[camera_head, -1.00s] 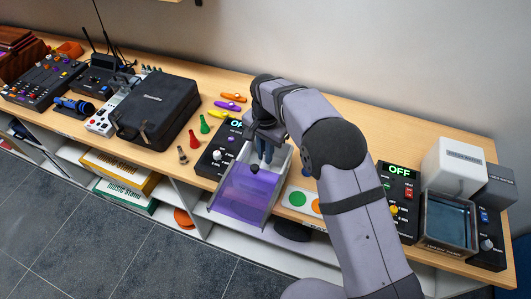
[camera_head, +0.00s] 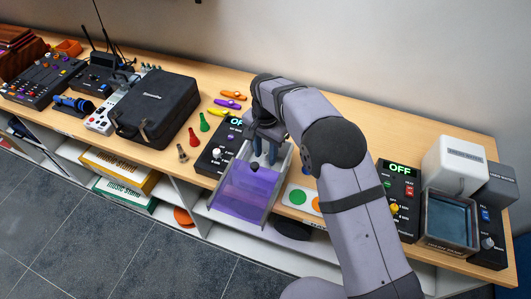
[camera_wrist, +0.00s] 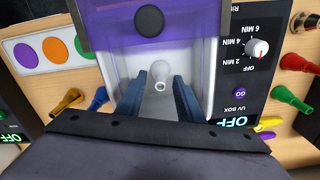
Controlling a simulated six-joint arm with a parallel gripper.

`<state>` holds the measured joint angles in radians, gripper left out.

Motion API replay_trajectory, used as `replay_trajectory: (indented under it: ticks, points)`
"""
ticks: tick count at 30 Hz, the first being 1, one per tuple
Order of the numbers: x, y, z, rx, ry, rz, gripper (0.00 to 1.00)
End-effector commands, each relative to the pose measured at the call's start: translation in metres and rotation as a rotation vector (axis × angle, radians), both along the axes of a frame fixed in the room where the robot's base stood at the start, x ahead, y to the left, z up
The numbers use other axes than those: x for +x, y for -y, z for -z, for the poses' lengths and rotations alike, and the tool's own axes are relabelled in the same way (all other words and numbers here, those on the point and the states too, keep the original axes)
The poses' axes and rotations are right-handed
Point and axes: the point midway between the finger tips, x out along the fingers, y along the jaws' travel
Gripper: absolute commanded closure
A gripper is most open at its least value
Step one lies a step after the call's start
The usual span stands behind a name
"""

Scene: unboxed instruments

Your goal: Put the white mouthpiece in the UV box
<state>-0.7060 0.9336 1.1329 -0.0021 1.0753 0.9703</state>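The white mouthpiece (camera_wrist: 160,78) is inside the UV box, on its pale floor, in the wrist view. The UV box (camera_wrist: 204,62) has a clear purple lid (camera_wrist: 108,28) with a dark round knob; the lid is slid back, leaving part of the inside uncovered. The lid also shows in the head view (camera_head: 245,194). My gripper (camera_wrist: 160,88) reaches into the uncovered part with its blue fingers spread, one on each side of the mouthpiece, with gaps visible. In the head view my gripper (camera_head: 265,155) hides the mouthpiece.
The UV box's control panel (camera_wrist: 249,62) has a dial and a GO button. Coloured mouthpieces (camera_head: 204,122) lie left of the box, near a black case (camera_head: 157,107). A card with coloured dots (camera_head: 302,200) lies right. A water tank (camera_head: 449,219) stands at far right.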

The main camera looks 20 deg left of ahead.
Motion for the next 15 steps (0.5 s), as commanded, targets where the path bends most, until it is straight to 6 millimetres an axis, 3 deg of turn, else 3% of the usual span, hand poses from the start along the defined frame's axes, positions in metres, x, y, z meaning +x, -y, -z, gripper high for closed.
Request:
replay_trajectory:
  ticks: [15]
  points:
    - [0.001,-0.001,-0.060,0.003,0.004,0.000,0.66]
